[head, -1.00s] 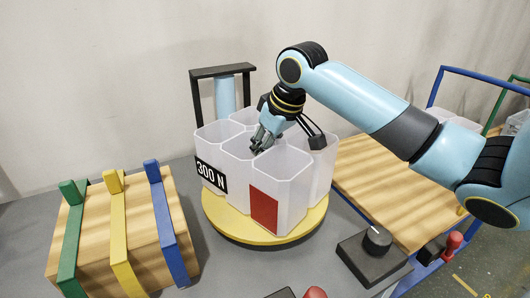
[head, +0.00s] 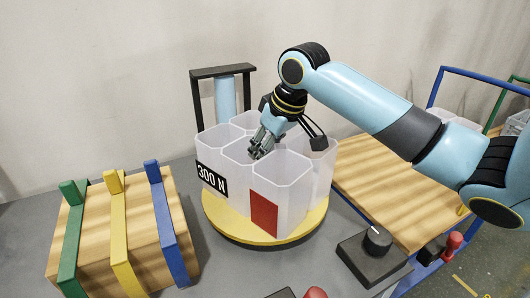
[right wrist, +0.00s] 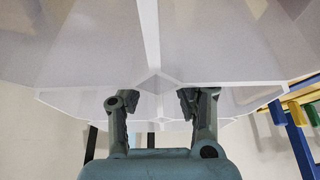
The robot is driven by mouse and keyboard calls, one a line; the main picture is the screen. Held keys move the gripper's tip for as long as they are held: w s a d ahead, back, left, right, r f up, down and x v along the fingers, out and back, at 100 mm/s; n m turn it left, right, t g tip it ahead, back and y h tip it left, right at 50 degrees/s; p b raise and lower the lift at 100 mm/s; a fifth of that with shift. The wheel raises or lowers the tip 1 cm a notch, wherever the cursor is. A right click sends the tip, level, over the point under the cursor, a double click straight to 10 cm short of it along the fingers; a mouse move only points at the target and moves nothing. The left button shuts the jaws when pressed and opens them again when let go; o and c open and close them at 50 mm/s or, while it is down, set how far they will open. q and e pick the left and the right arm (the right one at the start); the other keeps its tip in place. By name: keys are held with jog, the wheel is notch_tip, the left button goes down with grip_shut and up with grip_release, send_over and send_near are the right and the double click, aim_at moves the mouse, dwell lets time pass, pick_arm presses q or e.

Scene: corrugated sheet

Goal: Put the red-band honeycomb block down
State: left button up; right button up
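The red-band honeycomb block (head: 212,152) is a cluster of whitish translucent hexagonal cells with a red patch and a "300 N" label. It stands upright on a round yellow plate (head: 240,232), which seems to bear it. My right gripper (head: 257,153) is over the middle of the block, its fingertips at the cell tops. In the right wrist view the right gripper (right wrist: 155,101) has its two fingers apart, with cell walls (right wrist: 153,75) showing in the gap and no finger clearly pressing on them. The fingertips' depth in the cells is unclear. My left gripper is not in view.
A wooden block with green, yellow and blue straps (head: 125,235) stands at left. A black frame with a light-blue cylinder (head: 225,95) rises behind the honeycomb. A black box with a knob (head: 374,255) is at front right. A slatted wooden cart (head: 385,195) stands at right.

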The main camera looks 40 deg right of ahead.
jog(key=p+v, duration=0.1)
jog(key=v, duration=1)
jog(key=shift+r, duration=0.1)
